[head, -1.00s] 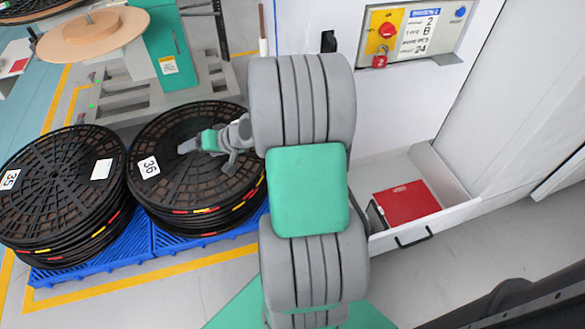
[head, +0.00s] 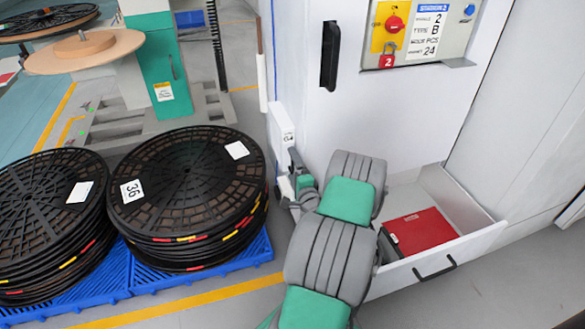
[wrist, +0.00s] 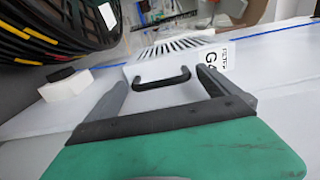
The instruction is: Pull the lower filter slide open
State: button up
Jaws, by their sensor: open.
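A white filter slide with dark vent slots (wrist: 175,46) shows in the wrist view, with a black bar handle (wrist: 161,79) and a label reading G4 (wrist: 212,60). The G4 label also shows on a white panel at the cabinet's left side (head: 288,137) in the head view. Only one slide is clear, so I cannot tell upper from lower. My gripper (wrist: 161,80) is open, its fingers on either side of the handle; I cannot tell whether they touch it. In the head view my gripper (head: 288,192) is small and partly hidden by my arm.
An open drawer (head: 470,238) holding a red box (head: 420,236) stands right of my arm. The white cabinet (head: 300,75) has a black handle and a control panel (head: 420,30) with a red padlock. Stacked black reels (head: 185,190) on blue pallets (head: 205,262) stand left.

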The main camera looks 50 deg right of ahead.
jog(key=shift+w+d, duration=0.2)
jog(key=shift+w, duration=0.15)
jog(key=shift+c, duration=0.2)
jog(key=c, duration=1.9)
jog(key=shift+a, duration=0.1)
jog(key=shift+c, duration=0.2)
